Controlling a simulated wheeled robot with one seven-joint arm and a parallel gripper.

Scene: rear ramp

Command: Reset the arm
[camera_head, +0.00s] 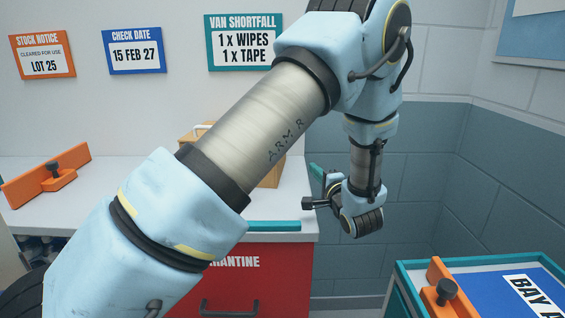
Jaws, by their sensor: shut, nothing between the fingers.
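My arm crosses the head camera view from the lower left to the top centre, then bends down. My gripper (309,203) hangs at the lower end of the arm, right of centre, pointing left. It is shut, with nothing held. It shows in front of the gap to the right of the white counter's end. My arm hides part of the counter and the wall behind it.
A white counter (60,212) runs along the left, with an orange clamp bar (47,177) and a partly hidden wooden box (271,177). A red quarantine drawer (262,285) is below. A blue-topped, teal-edged surface (497,284) with an orange clamp (437,287) stands lower right.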

